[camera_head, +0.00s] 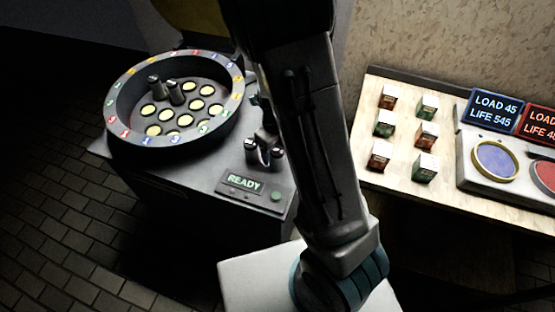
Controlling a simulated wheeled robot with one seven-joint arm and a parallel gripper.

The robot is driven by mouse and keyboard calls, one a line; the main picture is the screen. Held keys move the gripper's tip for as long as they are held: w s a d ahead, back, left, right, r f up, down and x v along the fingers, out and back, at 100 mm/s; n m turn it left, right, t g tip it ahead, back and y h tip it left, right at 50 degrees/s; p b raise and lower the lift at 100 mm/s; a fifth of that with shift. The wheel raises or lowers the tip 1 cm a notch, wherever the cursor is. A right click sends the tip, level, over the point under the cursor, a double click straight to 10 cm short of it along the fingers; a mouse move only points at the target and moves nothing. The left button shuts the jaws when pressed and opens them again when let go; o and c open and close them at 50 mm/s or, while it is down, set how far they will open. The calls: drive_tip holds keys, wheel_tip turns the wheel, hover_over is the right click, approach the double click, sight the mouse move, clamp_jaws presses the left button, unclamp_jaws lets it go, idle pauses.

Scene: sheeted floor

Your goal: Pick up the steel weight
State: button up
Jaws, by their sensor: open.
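Two dark grey metal cylinders stand upright side by side in the round tray (112,107), towards its back left. The left cylinder (155,86) and the right cylinder (176,93) look alike; I cannot tell which is the steel weight. My gripper (264,157) is to the right of the tray, above the grey console behind the READY panel. Its two fingers are apart, with no held object visible. It is clear of both cylinders. My arm hides part of the area just right of the gripper.
The tray has yellow discs inside and coloured numbered marks on its rim. The READY panel (245,183) is on the console's front. At right, a wooden board (404,113) carries several small boxes and a scale-like unit with a blue pad (495,160) and LOAD displays (493,109).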

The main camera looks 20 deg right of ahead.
drive_tip(key=shift+w+d+f+b, duration=0.1)
drive_tip(key=shift+f+b, duration=0.1)
drive_tip(key=shift+f, duration=1.3)
drive_tip(key=shift+d+f+b, duration=0.1)
drive_tip(key=shift+f+b, duration=0.05)
drive_tip(key=shift+f, duration=1.3)
clamp_jaws()
